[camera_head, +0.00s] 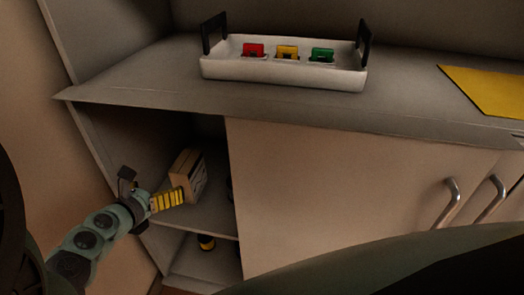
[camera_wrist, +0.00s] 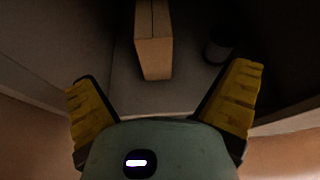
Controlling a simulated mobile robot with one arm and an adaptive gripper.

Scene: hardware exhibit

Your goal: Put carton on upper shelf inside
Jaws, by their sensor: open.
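A tan carton (camera_head: 187,175) stands on the upper shelf (camera_head: 210,212) inside the open left part of the cabinet. It also shows in the wrist view (camera_wrist: 154,50), ahead of the fingers on the grey shelf surface (camera_wrist: 125,97). My gripper (camera_head: 178,200) is at the cabinet opening, just in front of the carton in the head view. In the wrist view my gripper (camera_wrist: 168,92) has its two yellow fingers spread wide, with nothing between them. The carton appears upright and apart from the fingertips. Its far end fades into shadow.
A dark cylinder (camera_wrist: 219,44) stands right of the carton on the shelf. A yellow-and-dark item (camera_head: 206,243) is on the lower shelf. The closed door (camera_head: 330,190) bounds the opening's right. On the counter are a white tray (camera_head: 285,75) and a yellow sheet (camera_head: 488,90).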

